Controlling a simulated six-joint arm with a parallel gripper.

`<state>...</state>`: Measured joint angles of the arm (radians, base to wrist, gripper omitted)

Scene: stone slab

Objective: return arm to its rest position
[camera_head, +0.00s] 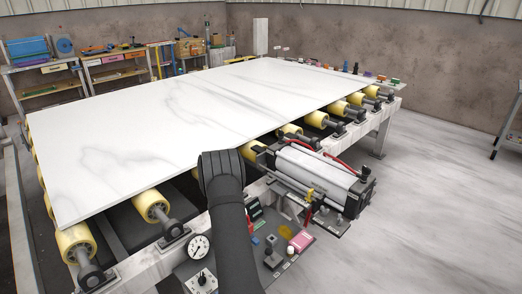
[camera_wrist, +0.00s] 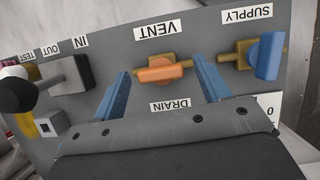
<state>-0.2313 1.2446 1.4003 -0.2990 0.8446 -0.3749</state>
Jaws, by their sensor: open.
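My gripper (camera_wrist: 160,68) shows in the wrist view as two blue fingers spread apart. It is open, with a finger on either side of the orange valve handle (camera_wrist: 162,72), which lies beyond or between the tips; I cannot tell whether they touch it. The handle sits on a brass fitting on a grey panel (camera_wrist: 215,100), between the upside-down labels VENT and DRAIN. In the head view my dark arm rises in the lower middle, in front of the slab, and the gripper cannot be made out there.
A white stone slab (camera_head: 160,115) rests on yellow rollers (camera_head: 152,205). A cylinder unit (camera_head: 315,175) sits right of my arm, and a gauge (camera_head: 198,247) left of it. A blue valve handle (camera_wrist: 270,55) is near SUPPLY. Floor at the right (camera_head: 440,190) is clear.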

